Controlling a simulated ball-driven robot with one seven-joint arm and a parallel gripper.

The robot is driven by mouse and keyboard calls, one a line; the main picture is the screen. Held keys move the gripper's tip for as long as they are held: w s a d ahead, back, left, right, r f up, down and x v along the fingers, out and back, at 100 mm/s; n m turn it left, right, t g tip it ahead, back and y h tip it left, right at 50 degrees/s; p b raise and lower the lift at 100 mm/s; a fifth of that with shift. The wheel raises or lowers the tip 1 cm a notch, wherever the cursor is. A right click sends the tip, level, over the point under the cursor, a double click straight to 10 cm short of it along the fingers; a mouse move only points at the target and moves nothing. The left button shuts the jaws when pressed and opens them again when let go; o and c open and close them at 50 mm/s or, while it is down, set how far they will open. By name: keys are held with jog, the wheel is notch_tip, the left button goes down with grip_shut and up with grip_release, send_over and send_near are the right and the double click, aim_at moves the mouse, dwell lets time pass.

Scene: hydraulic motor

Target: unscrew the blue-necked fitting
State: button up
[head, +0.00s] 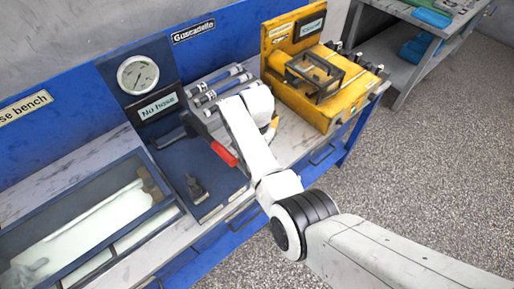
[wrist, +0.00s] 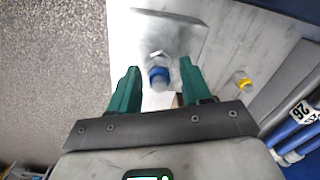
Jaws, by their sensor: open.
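The blue-necked fitting (wrist: 159,74) shows in the wrist view, with a blue ring and a pale metal hex part. It sits on a light grey metal block (wrist: 180,35). My gripper (wrist: 160,75) is open, with one green finger to the left of the fitting and one to the right. Both fingers look apart from it, and I cannot tell the height gap. A yellow-necked fitting (wrist: 243,82) lies to the right, outside the fingers. In the head view my arm hides the fitting and the fingers.
Blue hoses (wrist: 292,140) lie at the right in the wrist view. In the head view, a yellow machine (head: 350,105) stands right of my arm. A gauge panel (head: 138,75), a red-handled item (head: 224,153) and a glass-topped case (head: 85,235) are to the left.

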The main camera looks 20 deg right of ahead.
jog(key=shift+m, duration=0.4)
jog(key=m, duration=0.9)
jog(key=shift+b, duration=0.35)
grip_shut()
jog(key=n+p, duration=0.1)
jog(key=n, duration=0.2)
jog(key=shift+r, duration=0.1)
jog(key=n, duration=0.2)
jog(key=shift+n, duration=0.3)
